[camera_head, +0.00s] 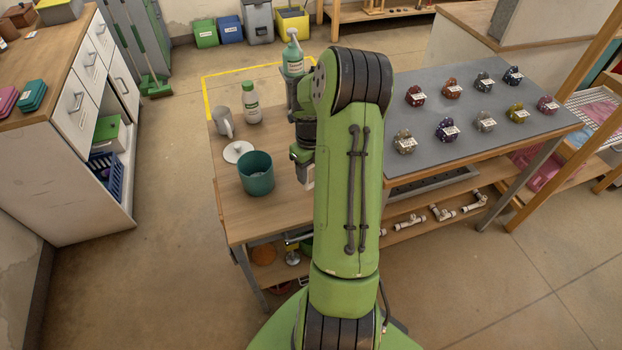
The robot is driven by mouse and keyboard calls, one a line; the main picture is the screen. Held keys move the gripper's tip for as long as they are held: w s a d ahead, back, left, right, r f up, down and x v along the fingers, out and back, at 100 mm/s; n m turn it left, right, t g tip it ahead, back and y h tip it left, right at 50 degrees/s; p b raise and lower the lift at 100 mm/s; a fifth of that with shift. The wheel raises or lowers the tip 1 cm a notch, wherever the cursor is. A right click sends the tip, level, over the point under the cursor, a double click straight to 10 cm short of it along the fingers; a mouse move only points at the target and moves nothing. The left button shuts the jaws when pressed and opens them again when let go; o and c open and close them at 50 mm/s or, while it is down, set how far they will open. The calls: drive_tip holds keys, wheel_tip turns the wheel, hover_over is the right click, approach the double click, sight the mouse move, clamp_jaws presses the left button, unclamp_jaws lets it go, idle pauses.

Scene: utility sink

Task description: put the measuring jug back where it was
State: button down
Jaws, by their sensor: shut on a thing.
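My gripper (303,158) points down over the wooden worktop, left of my green arm, which hides much of it. It is shut on a pale thing, taken as the measuring jug (308,178). Only a narrow strip of it shows beside the arm, with a reddish mark. I cannot tell whether its base touches the worktop. A teal pot (256,174) stands close to its left. A grey mug-shaped vessel with a handle (222,121) stands at the worktop's left edge.
A flat white disc (239,151) lies behind the teal pot. Several labelled rock-like lumps sit on the grey top (465,100) at right. The worktop's front left (238,215) is clear.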

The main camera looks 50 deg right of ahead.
sight(310, 185)
drive_tip(key=shift+f, duration=1.6)
drive_tip(key=shift+f+b, duration=0.2)
drive_tip(key=shift+b, duration=0.15)
drive_tip(key=shift+c, duration=2.2)
unclamp_jaws()
